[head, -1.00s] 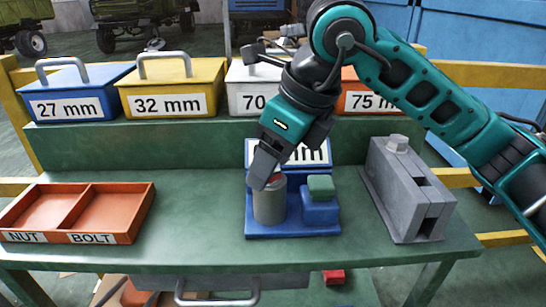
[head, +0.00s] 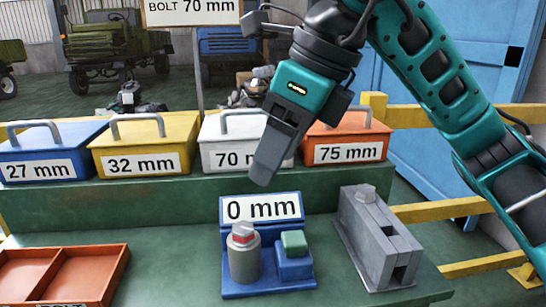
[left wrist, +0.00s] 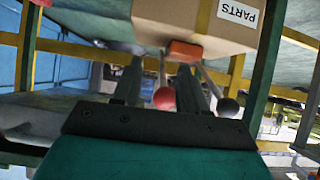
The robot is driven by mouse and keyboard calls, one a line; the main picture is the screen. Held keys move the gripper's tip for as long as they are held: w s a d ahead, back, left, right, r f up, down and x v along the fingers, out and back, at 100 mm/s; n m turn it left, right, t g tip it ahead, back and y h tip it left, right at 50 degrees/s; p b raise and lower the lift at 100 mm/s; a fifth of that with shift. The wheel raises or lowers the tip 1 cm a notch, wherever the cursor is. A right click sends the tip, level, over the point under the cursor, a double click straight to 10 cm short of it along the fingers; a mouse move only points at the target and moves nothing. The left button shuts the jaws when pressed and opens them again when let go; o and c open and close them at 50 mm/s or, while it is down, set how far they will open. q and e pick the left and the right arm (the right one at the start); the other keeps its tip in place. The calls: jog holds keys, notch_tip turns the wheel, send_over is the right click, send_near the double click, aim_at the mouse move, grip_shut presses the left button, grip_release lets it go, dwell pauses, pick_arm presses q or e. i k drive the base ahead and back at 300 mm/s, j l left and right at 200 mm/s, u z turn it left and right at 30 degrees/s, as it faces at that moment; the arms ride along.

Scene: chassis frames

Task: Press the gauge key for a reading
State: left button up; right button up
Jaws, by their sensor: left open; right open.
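The gauge (head: 268,286) is a blue stand with a sign reading "0 mm" (head: 261,208). Its grey cylinder (head: 244,262) stands at the left, with a small red and grey piece (head: 242,234) on top. The green key (head: 293,243) sits on a blue block to the right of the cylinder. My right gripper (head: 264,172) is open and points down above the gauge, clear of the key and cylinder; I see nothing between its fingers. My left gripper (left wrist: 160,85) shows only in its wrist view, open and away from the gauge.
A grey block fixture (head: 378,245) stands right of the gauge. An orange tray (head: 112,284) lies at left. Lidded boxes marked 27, 32, 70 and 75 mm line the shelf behind. A carton marked "PARTS" (left wrist: 190,22) is beyond the left gripper. A sign (head: 190,8) reads "BOLT 70 mm".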

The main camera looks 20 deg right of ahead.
aim_at(295, 243)
jog(key=k, duration=1)
